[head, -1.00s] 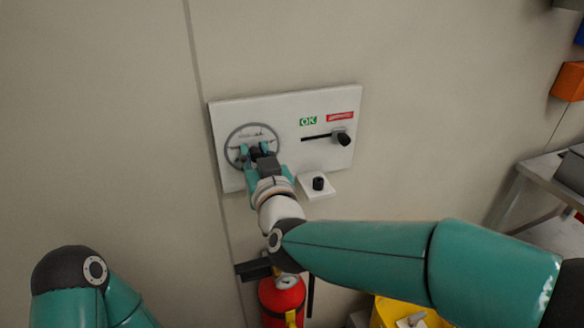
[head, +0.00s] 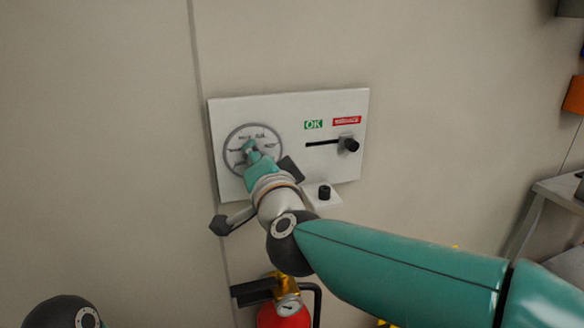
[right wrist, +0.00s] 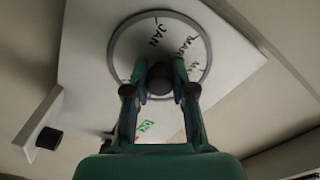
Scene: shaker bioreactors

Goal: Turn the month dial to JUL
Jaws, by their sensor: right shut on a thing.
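The month dial (head: 238,165) is a grey ring with month labels on a white wall panel (head: 300,185). In the right wrist view the dial (right wrist: 203,50) shows JAN and what look like MAR and MAY; other labels are hidden or too small to read. My right gripper (head: 251,150) is at the dial's centre. In the right wrist view its two fingers (right wrist: 160,88) are shut on the dark round knob (right wrist: 159,76), one on each side. I cannot tell which month is selected. My left gripper is out of view.
Right of the dial are a green OK label (head: 313,125), a red label (head: 347,121) and a slider with a black knob (head: 348,144). A small white ledge with a black knob (head: 324,191) sits below. A red fire extinguisher (head: 284,316) hangs under the panel.

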